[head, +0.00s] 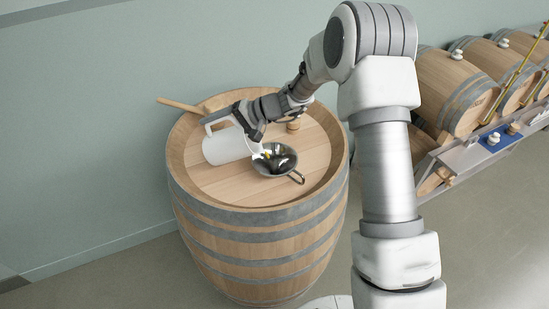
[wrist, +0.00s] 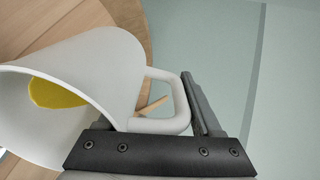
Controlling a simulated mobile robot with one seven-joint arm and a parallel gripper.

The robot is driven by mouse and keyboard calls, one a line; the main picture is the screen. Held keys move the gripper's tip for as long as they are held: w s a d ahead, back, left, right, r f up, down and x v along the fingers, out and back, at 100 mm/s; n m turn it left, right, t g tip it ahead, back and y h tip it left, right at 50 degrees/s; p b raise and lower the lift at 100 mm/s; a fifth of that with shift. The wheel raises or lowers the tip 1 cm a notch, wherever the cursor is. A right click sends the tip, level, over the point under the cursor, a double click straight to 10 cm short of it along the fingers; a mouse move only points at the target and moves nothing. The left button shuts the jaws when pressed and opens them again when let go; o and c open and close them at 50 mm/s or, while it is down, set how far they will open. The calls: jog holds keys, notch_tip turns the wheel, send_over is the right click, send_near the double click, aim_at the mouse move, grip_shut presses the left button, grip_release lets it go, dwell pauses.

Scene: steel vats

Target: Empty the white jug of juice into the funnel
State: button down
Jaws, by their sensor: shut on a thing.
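The white jug (head: 224,147) is tipped on its side above the barrel top, its mouth towards the steel funnel (head: 283,160). My gripper (head: 247,122) is shut on the jug's handle (wrist: 160,125). In the wrist view the jug (wrist: 100,75) lies with its open mouth to the left, and yellow juice (wrist: 55,94) shows inside. The funnel sits on the barrel top just right of the jug's mouth, its handle to the lower right. A small yellow patch shows in the bowl; I cannot tell whether it is juice or a reflection.
The upright wooden barrel (head: 262,238) has a raised rim around its top. A wooden stick (head: 180,104) juts over its back left edge. A small wooden piece (head: 293,125) stands behind the funnel. Several barrels (head: 455,88) lie on a rack at right. The wall is close behind.

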aim_at(233, 117)
jog(key=shift+s+d+r+y, duration=0.1)
jog(key=shift+d+r+y, duration=0.55)
jog(key=shift+r+y, duration=0.2)
dwell(1.1)
jog(key=shift+s+d+r+y+b, duration=0.1)
jog(key=shift+d+r+y+b, duration=0.25)
jog(key=shift+d+b, duration=0.35)
jog(key=shift+s+d+r+y+b, duration=0.1)
jog(key=shift+d+r+y+b, duration=0.3)
jog(key=shift+b, duration=0.45)
jog(key=shift+d+t+b, duration=0.3)
jog(key=shift+d+b, duration=0.05)
jog(key=shift+d, duration=0.1)
jog(key=shift+d+r+b, duration=0.1)
jog(key=shift+r+b, duration=0.05)
jog(key=shift+b, duration=0.15)
jog(key=shift+s+d+r+y+b, duration=0.1)
jog(key=shift+d+r+y+b, duration=0.15)
jog(key=shift+y+b, duration=0.15)
